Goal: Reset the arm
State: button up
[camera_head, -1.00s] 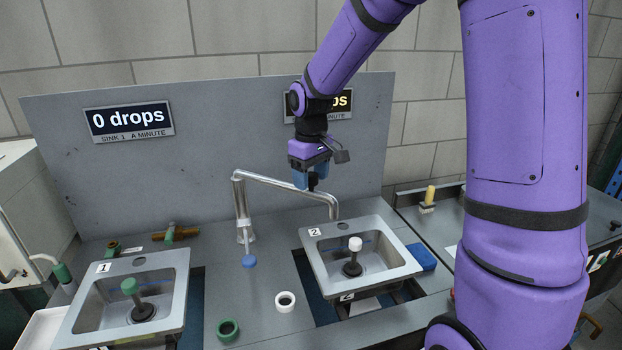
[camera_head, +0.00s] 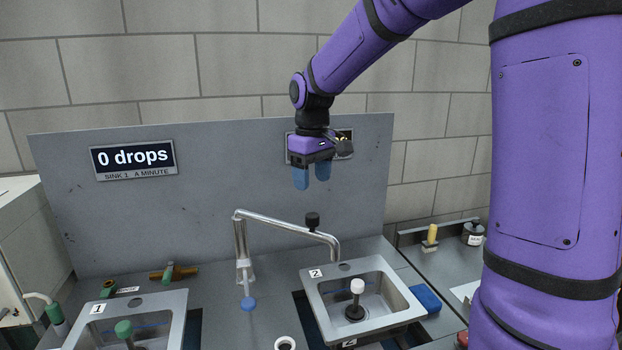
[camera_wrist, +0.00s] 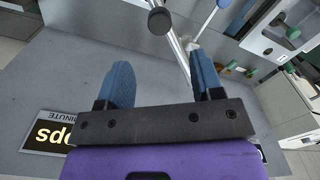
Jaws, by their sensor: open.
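My gripper (camera_head: 311,183) hangs fingers-down in front of the grey back panel, above the faucet. Its two blue fingers are apart with nothing between them, as the wrist view (camera_wrist: 160,62) also shows. A black knob (camera_head: 312,221) sits at the faucet's spout arm, below and clear of the fingertips. It also shows in the wrist view (camera_wrist: 160,20). My purple arm comes down from the upper right and hides part of the sink 2 sign (camera_head: 343,140).
The faucet (camera_head: 285,224) stands between sink 1 (camera_head: 165,325) and sink 2 (camera_head: 390,285). A white-topped plug stands in sink 2 and a green-topped one in sink 1. A blue block (camera_head: 426,299) lies right of sink 2. The sink 1 sign (camera_head: 135,158) reads 0 drops.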

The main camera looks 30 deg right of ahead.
jog(key=s+r+m+t, duration=0.2)
jog(key=s, duration=1.1)
jog(key=s+r+m+t, duration=0.2)
jog(key=s+t, duration=0.1)
jog(key=s, duration=1)
jog(key=shift+s+a+r, duration=0.25)
jog(key=shift+r, duration=0.1)
